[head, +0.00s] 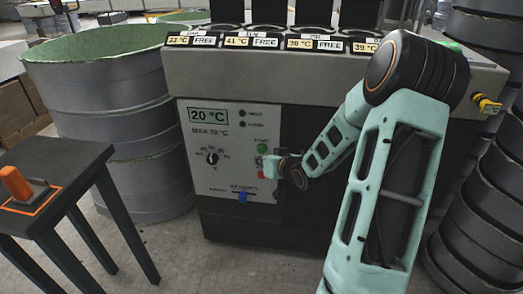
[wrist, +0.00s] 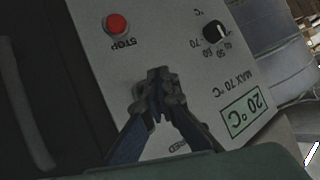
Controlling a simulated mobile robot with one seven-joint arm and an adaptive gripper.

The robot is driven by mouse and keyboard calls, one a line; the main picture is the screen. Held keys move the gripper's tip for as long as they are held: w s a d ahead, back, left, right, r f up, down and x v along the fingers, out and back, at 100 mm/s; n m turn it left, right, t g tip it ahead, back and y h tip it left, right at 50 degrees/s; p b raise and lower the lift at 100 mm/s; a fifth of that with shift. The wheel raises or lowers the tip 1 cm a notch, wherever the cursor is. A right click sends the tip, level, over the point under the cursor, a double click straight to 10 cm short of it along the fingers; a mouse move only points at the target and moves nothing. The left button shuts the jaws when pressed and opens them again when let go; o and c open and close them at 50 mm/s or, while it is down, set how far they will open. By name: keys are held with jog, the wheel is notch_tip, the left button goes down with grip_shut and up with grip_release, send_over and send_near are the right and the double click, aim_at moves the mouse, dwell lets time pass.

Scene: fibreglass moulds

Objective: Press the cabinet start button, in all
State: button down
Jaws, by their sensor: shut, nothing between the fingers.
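The cabinet (head: 300,90) carries a pale control panel (head: 222,135) with a "20 °C" display. On the panel's right side in the head view are a green button (head: 263,148) and, below it, a red button (head: 261,175). My gripper (wrist: 158,82) is shut and empty, its fingertips in front of the panel in the wrist view. That view shows the panel upside down, with the red STOP button (wrist: 117,25) clear of the fingers. The green button does not show there; the fingers cover part of the panel. I cannot tell whether the fingertips touch it.
A dark table (head: 70,160) with an orange-handled tool (head: 18,185) stands left. Large drums (head: 110,100) stand behind it; stacked rings (head: 490,190) stand right.

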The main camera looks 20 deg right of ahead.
jog(key=shift+w+d, duration=0.5)
jog(key=shift+w, duration=0.2)
jog(key=shift+w, duration=0.1)
dwell(1.0)
jog(key=shift+w+d+p, duration=0.2)
jog(key=shift+w+p, duration=0.1)
jog(key=shift+p, duration=0.05)
jog(key=shift+w+d, duration=0.25)
jog(key=shift+w, duration=0.05)
dwell(0.8)
jog(key=shift+s+a, duration=0.45)
jog(key=shift+s, duration=0.25)
jog(key=shift+s+a, duration=0.7)
jog(key=shift+s, duration=0.35)
jog(key=shift+s+a, duration=0.7)
jog(key=shift+s, duration=0.3)
jog(key=shift+r, duration=0.1)
